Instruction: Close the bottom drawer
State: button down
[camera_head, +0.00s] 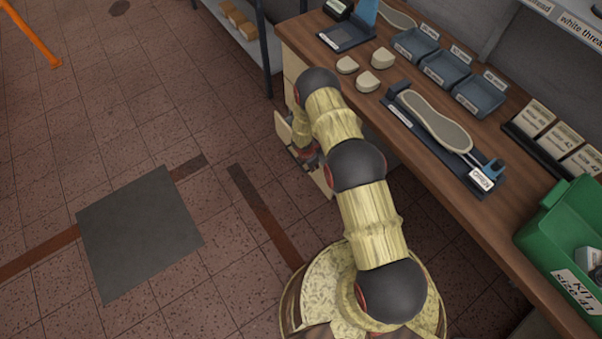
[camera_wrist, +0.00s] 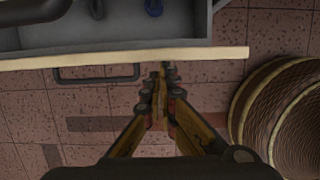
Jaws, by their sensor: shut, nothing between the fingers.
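An open drawer shows in the wrist view, with its pale wooden front (camera_wrist: 210,55) running across the picture and a dark bar handle (camera_wrist: 97,76) on the outside. Its grey inside holds a blue item (camera_wrist: 153,7) and another small item. In the head view a pale drawer front (camera_head: 283,128) sticks out below the workbench, partly hidden by my arm. My gripper (camera_wrist: 162,70) is shut and empty, its tips at the outer side of the drawer front, right of the handle. I cannot tell whether they touch. In the head view my gripper (camera_head: 308,156) is small and partly hidden.
The wooden workbench (camera_head: 440,185) stands above the drawers, bearing blue trays (camera_head: 446,68), pale shoe forms (camera_head: 368,81) and a green crate (camera_head: 545,235). A shelf rack (camera_head: 262,45) stands at the back. The tiled floor to the left, with a grey mat (camera_head: 139,233), is clear.

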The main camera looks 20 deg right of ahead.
jog(key=shift+w+d, duration=0.25)
jog(key=shift+d, duration=0.5)
jog(key=shift+w+d, duration=0.2)
jog(key=shift+d, duration=0.5)
